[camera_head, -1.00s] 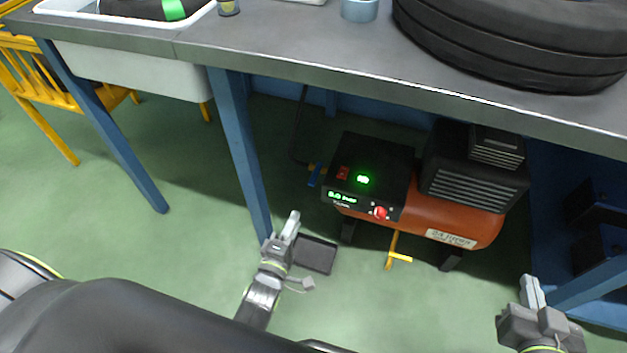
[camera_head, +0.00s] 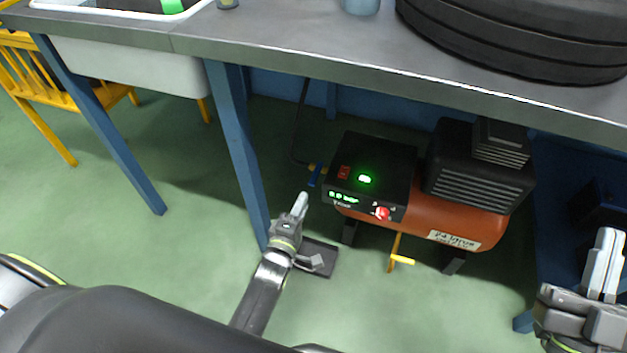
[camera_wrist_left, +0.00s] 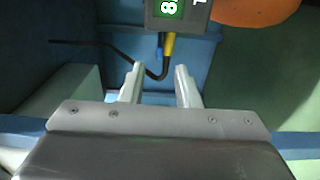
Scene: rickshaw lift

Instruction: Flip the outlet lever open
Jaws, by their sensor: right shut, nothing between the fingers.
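The outlet lever (camera_head: 315,176) is a small blue handle by the brass fitting on the left side of the compressor (camera_head: 450,222), under the workbench. It hangs downward at a slant. My left gripper (camera_head: 302,198) is just below and left of the lever, apart from it. In the left wrist view my left gripper (camera_wrist_left: 160,69) is open, its fingers apart with nothing held. My right gripper (camera_head: 608,240) is shut and empty at the right edge.
The workbench (camera_head: 290,50) overhangs the compressor, with a blue leg (camera_head: 238,150) close left of my left gripper. A black hose (camera_head: 298,125) rises behind the fitting. A dark pedal-like plate (camera_head: 318,262) lies on the floor. A yellow lever (camera_head: 398,258) is under the tank.

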